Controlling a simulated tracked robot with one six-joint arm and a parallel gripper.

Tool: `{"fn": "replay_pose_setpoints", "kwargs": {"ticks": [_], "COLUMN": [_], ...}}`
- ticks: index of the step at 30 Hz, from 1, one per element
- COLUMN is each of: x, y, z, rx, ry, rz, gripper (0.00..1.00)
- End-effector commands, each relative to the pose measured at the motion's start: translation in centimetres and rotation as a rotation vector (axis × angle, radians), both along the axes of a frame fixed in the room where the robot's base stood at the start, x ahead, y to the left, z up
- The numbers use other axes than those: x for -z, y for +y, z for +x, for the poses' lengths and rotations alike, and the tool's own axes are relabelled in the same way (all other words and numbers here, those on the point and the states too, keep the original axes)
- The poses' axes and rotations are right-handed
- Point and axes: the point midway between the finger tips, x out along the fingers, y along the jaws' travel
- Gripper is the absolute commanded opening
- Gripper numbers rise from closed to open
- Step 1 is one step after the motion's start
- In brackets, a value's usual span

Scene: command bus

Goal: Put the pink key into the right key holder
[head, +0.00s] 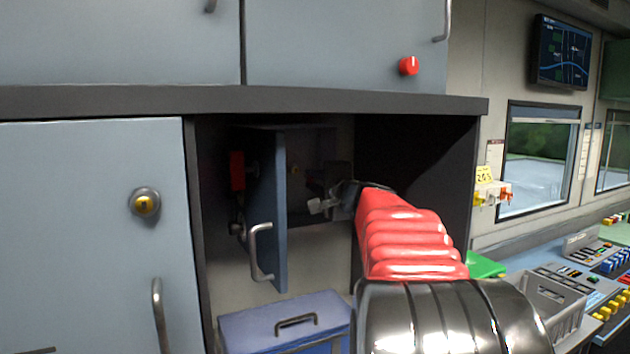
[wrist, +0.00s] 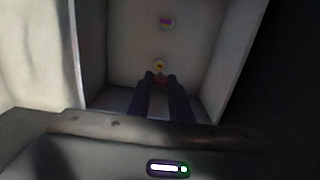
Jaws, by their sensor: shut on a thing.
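My gripper (wrist: 160,82) reaches into a small open compartment in the wrist view. Its two dark fingers are shut on a small reddish-pink thing, which I take to be the pink key (wrist: 160,77); it is dim and mostly hidden by the fingertips. Just beyond it on the back wall is a round yellow holder (wrist: 159,65), with a round pink-marked disc (wrist: 167,22) above. I cannot tell whether the key touches the holder. In the head view my red-sleeved arm reaches into the dark alcove and the fingers are hard to make out.
A small blue-grey door (head: 272,205) stands open left of my gripper. A blue box (head: 284,320) with a handle sits below. Compartment walls stand close on both sides. Yellow and red keys (head: 493,197) hang at right.

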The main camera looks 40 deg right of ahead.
Motion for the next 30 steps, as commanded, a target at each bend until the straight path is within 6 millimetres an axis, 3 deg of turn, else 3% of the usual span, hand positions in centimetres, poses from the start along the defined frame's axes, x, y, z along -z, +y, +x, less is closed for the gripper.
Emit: {"fn": "replay_pose_setpoints", "kwargs": {"ticks": [13, 30], "x": [0.0, 0.0], "y": [-1.4, -2.3], "z": [-0.8, 2.0], "rx": [0.025, 0.026], "ry": [0.001, 0.000], "rz": [0.000, 0.001], "gripper": [0.03, 0.03]}}
